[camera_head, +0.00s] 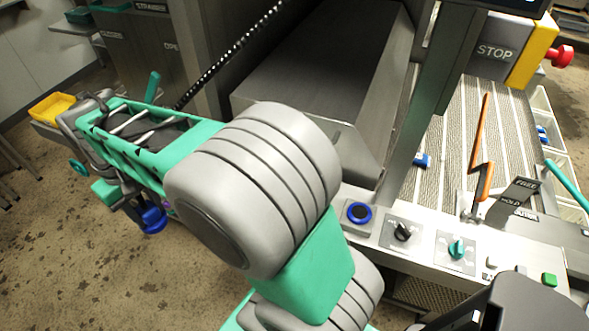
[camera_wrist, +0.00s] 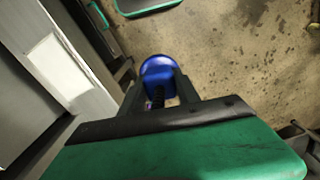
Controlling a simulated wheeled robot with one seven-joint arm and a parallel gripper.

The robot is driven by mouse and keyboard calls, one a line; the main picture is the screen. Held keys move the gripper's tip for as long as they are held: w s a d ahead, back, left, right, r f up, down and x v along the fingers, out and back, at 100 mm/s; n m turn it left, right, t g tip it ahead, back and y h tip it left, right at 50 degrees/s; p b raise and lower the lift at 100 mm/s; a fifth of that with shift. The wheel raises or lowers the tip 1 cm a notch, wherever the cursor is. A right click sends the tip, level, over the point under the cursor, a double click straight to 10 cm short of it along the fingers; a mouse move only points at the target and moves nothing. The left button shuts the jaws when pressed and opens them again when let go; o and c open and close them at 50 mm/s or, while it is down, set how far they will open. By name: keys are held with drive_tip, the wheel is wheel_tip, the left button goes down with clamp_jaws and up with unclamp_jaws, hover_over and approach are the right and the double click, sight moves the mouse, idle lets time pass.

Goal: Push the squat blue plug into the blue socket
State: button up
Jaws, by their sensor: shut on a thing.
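The squat blue plug (camera_head: 152,221) is held in my gripper (camera_head: 140,208) at the left of the head view, above the floor. In the wrist view the plug (camera_wrist: 157,70) sits between the two dark fingers of my gripper (camera_wrist: 158,95), which are shut on it. The blue socket (camera_head: 359,212) is a dark round opening with a blue ring on the steel panel, right of my arm. The plug is well apart from it, far to its left. The socket is not seen in the wrist view.
A black knob (camera_head: 402,232) and a teal knob (camera_head: 456,248) stand right of the socket. An orange lever (camera_head: 484,180) rises behind them. Another blue piece (camera_head: 421,160) lies on the ribbed surface. A steel trough (camera_head: 320,80) lies behind my arm. Open floor is at the left.

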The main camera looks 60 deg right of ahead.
drive_tip(key=s+d+p, duration=0.1)
drive_tip(key=s+d, duration=0.3)
drive_tip(key=d, duration=0.4)
drive_tip(key=s+d+n+p, duration=0.1)
drive_tip(key=s+d+p, duration=0.15)
drive_tip(key=d, duration=0.55)
drive_tip(key=s+d+p, duration=0.1)
drive_tip(key=s+d, duration=0.3)
drive_tip(key=d, duration=0.4)
drive_tip(key=s+d+p, duration=0.1)
drive_tip(key=s+d, duration=0.4)
drive_tip(key=s, duration=0.7)
drive_tip(key=s+d+n+p, duration=0.1)
drive_tip(key=s+d, duration=0.4)
drive_tip(key=s, duration=0.8)
drive_tip(key=shift+s+d+f+n+p, duration=0.15)
drive_tip(key=shift+s+d+n+p, duration=0.15)
drive_tip(key=shift+p, duration=0.45)
wheel_tip(320, 180, down, 6)
drive_tip(key=b, duration=0.4)
